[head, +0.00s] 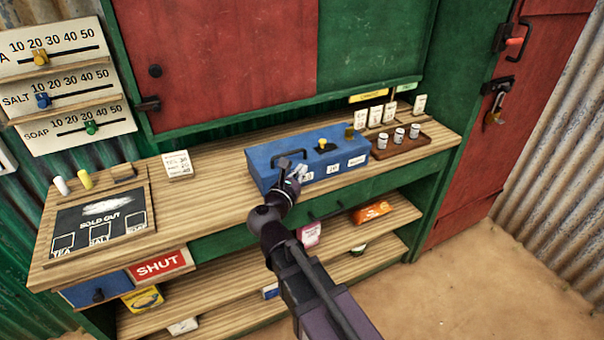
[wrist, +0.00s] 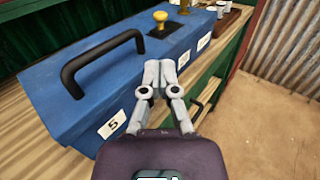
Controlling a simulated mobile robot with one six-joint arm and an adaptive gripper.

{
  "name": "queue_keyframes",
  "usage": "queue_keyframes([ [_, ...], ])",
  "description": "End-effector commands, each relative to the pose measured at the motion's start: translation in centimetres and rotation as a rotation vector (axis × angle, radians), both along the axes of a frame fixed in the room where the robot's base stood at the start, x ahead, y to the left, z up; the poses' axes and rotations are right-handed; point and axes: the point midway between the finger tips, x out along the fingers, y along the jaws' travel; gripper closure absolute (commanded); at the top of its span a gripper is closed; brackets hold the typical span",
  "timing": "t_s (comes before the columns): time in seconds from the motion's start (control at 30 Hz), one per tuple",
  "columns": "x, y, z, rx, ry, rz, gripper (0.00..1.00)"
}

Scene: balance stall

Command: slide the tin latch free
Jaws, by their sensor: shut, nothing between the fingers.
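The blue tin (head: 267,166) sits closed on the wooden counter, with a black handle on its lid. A yellow knob (head: 322,143) on a dark plate, which looks like the latch, is on top of the tin to the right of the handle. In the wrist view the tin (wrist: 82,85) fills the left side, and the yellow knob (wrist: 160,17) stands upright beyond the handle. My gripper (head: 299,172) is shut and empty at the tin's front edge, near the handle. In the wrist view my gripper (wrist: 160,66) is below the knob and apart from it.
A brown tray (head: 401,147) with small white-labelled jars stands right of the tin. White cards (head: 178,165) and a chalkboard (head: 103,220) lie to the left. Shelves are below the counter. The black handle (wrist: 100,62) rises beside my gripper.

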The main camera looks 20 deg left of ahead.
Motion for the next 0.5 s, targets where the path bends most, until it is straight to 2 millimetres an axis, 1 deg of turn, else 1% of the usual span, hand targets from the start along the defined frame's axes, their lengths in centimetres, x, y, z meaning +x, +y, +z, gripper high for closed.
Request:
queue_keyframes([
  [0.03, 0.8, 0.1, 0.0, 0.000, 0.000, -0.002, 1.00],
  [0.5, 7.9, -0.1, 0.0, 0.000, 0.000, -0.002, 1.00],
])
